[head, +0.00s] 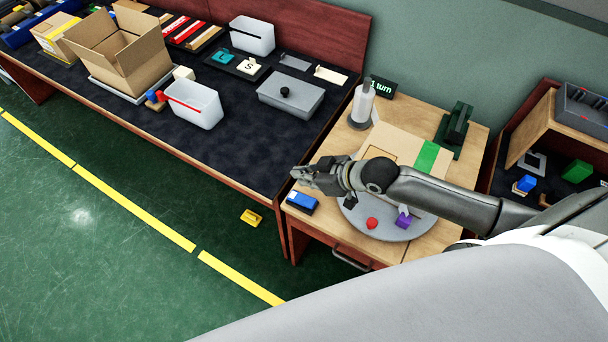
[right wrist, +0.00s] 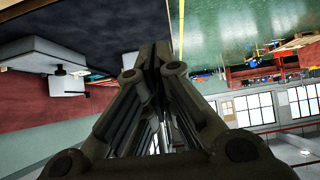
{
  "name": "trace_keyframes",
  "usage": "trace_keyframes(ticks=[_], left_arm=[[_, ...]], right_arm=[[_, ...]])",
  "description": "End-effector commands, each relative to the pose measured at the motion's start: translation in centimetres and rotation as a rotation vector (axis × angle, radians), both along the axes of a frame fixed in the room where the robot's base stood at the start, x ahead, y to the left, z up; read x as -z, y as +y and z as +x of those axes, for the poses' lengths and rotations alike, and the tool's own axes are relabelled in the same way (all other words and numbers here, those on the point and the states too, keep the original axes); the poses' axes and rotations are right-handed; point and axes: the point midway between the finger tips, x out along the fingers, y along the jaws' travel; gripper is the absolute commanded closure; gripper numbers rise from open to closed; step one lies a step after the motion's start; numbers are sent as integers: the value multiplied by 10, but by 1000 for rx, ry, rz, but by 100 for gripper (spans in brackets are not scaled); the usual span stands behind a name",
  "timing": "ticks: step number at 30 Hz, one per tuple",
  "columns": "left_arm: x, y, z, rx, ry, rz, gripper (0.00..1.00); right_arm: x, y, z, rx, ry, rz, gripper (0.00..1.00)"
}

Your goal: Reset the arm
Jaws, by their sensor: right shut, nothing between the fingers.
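My right gripper (head: 303,173) reaches in from the right in the head view. It hangs above the near left part of the small wooden table (head: 458,112), close to the dark bench's edge. Its fingers are together with nothing between them. The right wrist view also shows the closed fingers (right wrist: 153,60), with the surroundings appearing upside down. My right forearm crosses over the table and hides part of a round grey disc (head: 395,229). My left gripper is in neither view.
The dark bench (head: 130,110) holds a cardboard box (head: 122,58) and bins. A yellow piece (head: 251,218) lies on the floor.

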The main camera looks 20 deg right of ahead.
Motion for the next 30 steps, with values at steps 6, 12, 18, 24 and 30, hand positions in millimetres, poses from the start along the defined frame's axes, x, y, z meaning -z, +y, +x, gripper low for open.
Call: trace_keyframes(ticks=[6,12,18,24,30], left_arm=[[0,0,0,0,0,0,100],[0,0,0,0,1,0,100],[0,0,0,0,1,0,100],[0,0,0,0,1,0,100],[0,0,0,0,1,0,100]], right_arm=[[0,0,0,0,0,0,100],[0,0,0,0,0,0,100],[0,6,-5,-3,8,2,100],[0,39,-44,12,80,-26,100],[-7,35,-97,147,210,-109,100]])
